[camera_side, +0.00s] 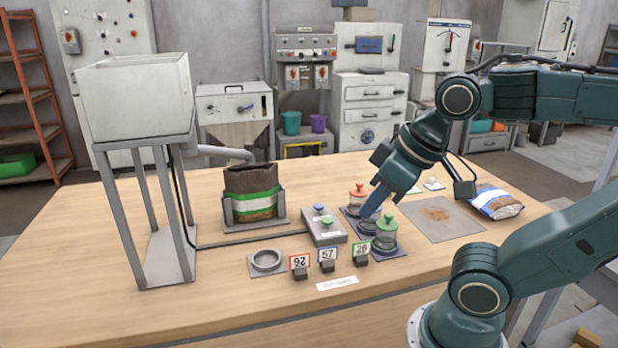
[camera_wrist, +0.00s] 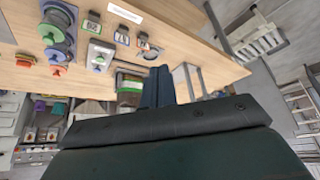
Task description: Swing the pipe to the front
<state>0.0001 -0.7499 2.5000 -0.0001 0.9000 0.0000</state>
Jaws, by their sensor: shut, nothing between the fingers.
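The grey pipe (camera_side: 225,152) shows in the side view. It runs right from the hopper (camera_side: 135,97) and bends down at its far end, behind the open bag (camera_side: 251,200). The bag has a white and green band and stands in a grey holder (camera_side: 228,227). My gripper (camera_side: 370,207) is shut and empty, above the row of lidded jars, well right of the pipe and apart from it. In the wrist view my gripper's fingers (camera_wrist: 158,88) are together, and the bag (camera_wrist: 130,94) shows just left of them. I cannot make out the pipe there.
A red-lidded jar (camera_side: 359,194) and a green-lidded jar (camera_side: 386,233) stand near my gripper. A grey button box (camera_side: 324,227), an empty ring (camera_side: 267,261) and number plates (camera_side: 327,254) lie in front. A filled bag (camera_side: 497,202) lies at right. The table's left front is clear.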

